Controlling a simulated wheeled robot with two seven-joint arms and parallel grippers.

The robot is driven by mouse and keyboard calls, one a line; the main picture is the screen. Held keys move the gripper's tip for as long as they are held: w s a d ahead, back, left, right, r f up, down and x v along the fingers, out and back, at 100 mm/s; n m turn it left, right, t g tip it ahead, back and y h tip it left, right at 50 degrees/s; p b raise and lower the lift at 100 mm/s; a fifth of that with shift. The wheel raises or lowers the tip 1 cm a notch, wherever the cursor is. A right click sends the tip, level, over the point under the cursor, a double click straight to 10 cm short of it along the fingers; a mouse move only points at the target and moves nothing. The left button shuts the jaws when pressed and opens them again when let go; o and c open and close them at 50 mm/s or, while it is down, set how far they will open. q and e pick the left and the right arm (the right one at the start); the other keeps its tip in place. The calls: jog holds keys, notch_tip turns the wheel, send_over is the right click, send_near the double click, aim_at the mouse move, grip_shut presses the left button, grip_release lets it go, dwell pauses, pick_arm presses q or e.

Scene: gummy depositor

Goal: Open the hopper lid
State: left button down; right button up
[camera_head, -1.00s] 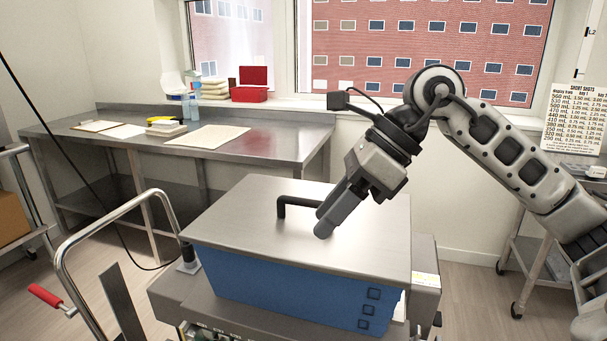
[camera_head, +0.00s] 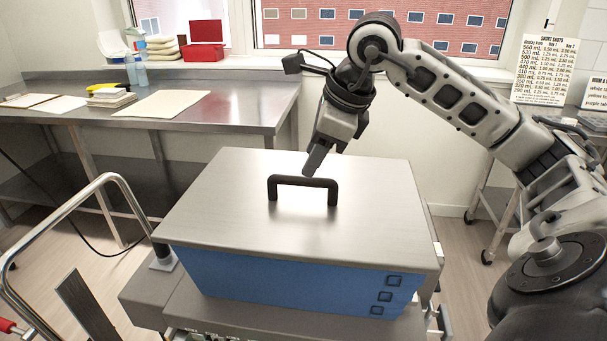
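The hopper lid (camera_head: 232,215) is a flat grey metal plate lying level on the blue hopper body (camera_head: 290,283). A black U-shaped handle (camera_head: 303,182) stands on the lid, near its middle. My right gripper (camera_head: 314,165) points down just behind the handle's bar, close to it. I cannot tell whether it touches the handle. Its fingers overlap from this angle, so I cannot see a gap between them. My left gripper is not in the view.
A metal side table (camera_head: 232,95) with papers and bottles stands behind to the left. A bent metal rail (camera_head: 75,212) rises at the left front. A wheeled rack (camera_head: 497,215) stands at the right behind my arm. The lid surface around the handle is clear.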

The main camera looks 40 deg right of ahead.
aim_at(304, 179)
jog(key=x, duration=0.5)
jog(key=shift+w, duration=0.1)
grip_shut()
